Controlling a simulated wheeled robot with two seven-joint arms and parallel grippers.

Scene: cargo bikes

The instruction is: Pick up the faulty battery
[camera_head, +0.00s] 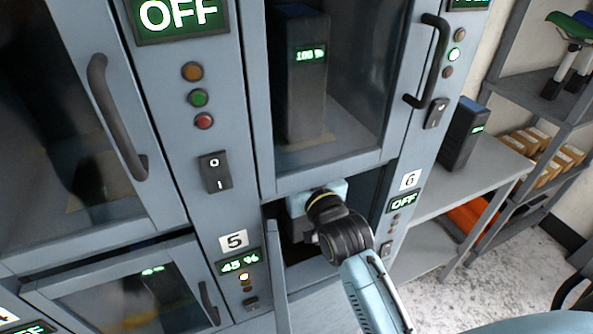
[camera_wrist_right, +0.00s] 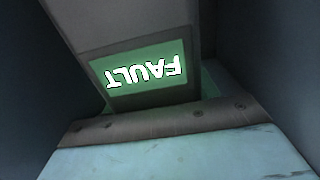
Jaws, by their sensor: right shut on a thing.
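The faulty battery (camera_wrist_right: 130,25) is a grey block in the right wrist view. Its green display (camera_wrist_right: 145,75) reads FAULT, upside down in this view. My right gripper (camera_head: 318,200) reaches into the lower compartment beside the label 6 (camera_head: 410,180) in the head view. The gripper's pale body (camera_wrist_right: 180,155) fills the bottom of the wrist view, close against the battery. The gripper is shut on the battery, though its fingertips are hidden. In the head view I cannot clearly make out this battery inside the dark compartment. My left gripper is not in view.
The open compartment door (camera_head: 277,270) stands edge-on left of my right arm. A battery showing 100 % (camera_head: 300,85) is behind glass above. Compartment 5 (camera_head: 130,290) is closed, its panel reading 45 %. Another battery (camera_head: 462,135) stands on a grey table (camera_head: 490,165) at right.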

